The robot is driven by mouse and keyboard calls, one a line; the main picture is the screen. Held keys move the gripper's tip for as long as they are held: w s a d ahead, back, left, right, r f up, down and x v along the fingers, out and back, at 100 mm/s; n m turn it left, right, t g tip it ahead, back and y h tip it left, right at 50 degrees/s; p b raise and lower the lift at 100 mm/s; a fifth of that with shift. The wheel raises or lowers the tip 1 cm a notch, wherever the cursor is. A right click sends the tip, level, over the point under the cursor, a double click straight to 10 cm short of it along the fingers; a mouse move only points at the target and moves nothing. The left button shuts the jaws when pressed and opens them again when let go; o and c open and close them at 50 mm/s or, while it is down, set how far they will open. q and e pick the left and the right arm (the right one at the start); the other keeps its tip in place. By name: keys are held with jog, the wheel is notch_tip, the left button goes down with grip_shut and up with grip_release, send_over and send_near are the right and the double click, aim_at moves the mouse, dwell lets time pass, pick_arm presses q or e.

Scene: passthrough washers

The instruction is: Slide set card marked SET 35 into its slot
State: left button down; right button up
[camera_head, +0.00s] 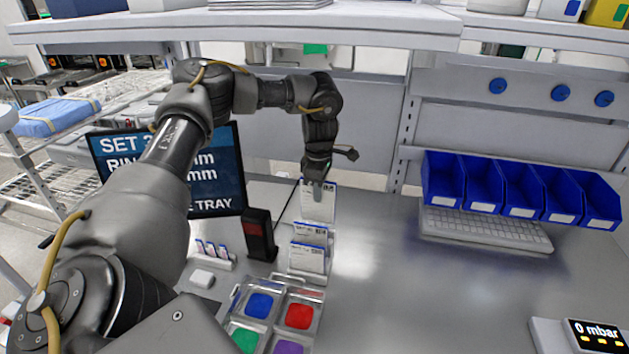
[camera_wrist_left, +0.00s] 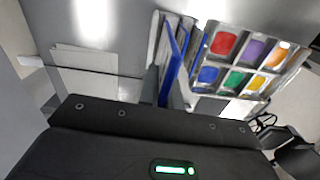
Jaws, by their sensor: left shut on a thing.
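My left gripper (camera_head: 317,186) is shut on a white card with a blue top edge (camera_head: 318,205). It holds the card upright above the back of the card rack (camera_head: 306,278). The held card also shows edge-on between the fingers in the left wrist view (camera_wrist_left: 173,65). Other white cards with blue tops (camera_head: 308,257) stand in the rack in front of it. The print on the cards is too small to read, so I cannot tell which one is SET 35. Whether the held card's lower edge is in a slot is hidden. My right gripper is not in view.
A tray with coloured compartments (camera_head: 270,322) lies in front of the rack. A black device with a red panel (camera_head: 259,235) and a dark screen (camera_head: 217,180) stand to the left. Blue bins (camera_head: 483,185) and a keyboard (camera_head: 485,229) are at right. The table's right middle is clear.

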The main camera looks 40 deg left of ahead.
pick_arm(q)
jog(key=a, duration=0.1)
send_over(315, 220)
jog(key=shift+n, duration=0.3)
jog(key=shift+w+a+f, duration=0.15)
jog(key=shift+f, duration=1)
jog(key=shift+w+a+f, duration=0.1)
jog(key=shift+f, duration=1.05)
jog(key=shift+f+b, duration=0.9)
jog(key=shift+f, duration=1.2)
dwell(0.5)
jog(key=c, duration=0.9)
grip_release()
jog(key=shift+c, duration=0.2)
